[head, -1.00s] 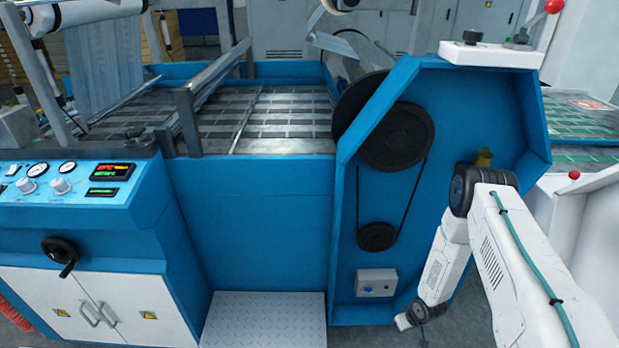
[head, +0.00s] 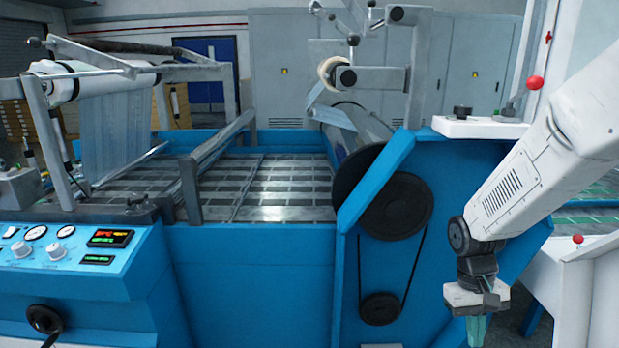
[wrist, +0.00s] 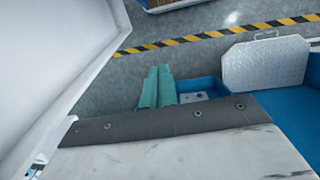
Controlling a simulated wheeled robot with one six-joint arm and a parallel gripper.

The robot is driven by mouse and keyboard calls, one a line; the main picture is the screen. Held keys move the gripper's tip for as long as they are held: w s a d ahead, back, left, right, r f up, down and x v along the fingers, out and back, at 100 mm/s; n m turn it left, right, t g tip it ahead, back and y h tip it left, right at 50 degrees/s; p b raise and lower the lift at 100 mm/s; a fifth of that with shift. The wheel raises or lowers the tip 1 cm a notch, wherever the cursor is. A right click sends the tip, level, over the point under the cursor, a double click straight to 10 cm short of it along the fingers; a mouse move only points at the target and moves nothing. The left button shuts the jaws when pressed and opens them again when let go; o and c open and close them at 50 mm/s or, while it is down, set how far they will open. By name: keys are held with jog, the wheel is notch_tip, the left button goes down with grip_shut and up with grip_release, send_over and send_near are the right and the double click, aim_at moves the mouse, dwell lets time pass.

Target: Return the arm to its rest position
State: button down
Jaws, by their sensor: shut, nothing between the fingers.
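My gripper (head: 476,328) hangs pointing down at the lower right of the head view, in front of the blue side housing (head: 465,165) of the laminating machine. Its teal fingers are together and hold nothing. The fingertips run to the bottom edge of the head view. In the wrist view the teal fingers (wrist: 157,87) lie side by side above the grey floor, close to the blue base of the machine. My white forearm slants up to the right edge of the head view.
A belt drive with black pulleys (head: 380,308) is on the housing left of my gripper. A white cabinet (head: 575,285) stands close on the right. A metal step plate (wrist: 265,62) and a yellow-black floor stripe (wrist: 210,34) show in the wrist view.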

jog(key=s+a+r+t, duration=0.2)
jog(key=s+a+r, duration=0.1)
jog(key=s+r, duration=0.5)
jog(key=s+a+r+t+y, duration=0.1)
jog(key=s+a+r+t, duration=0.1)
jog(key=s+r, duration=0.7)
notch_tip(320, 180, up, 2)
jog(key=shift+s+a+r+t, duration=0.15)
jog(key=shift+s+a+t, duration=0.2)
jog(key=shift+a, duration=0.3)
jog(key=shift+a, duration=0.1)
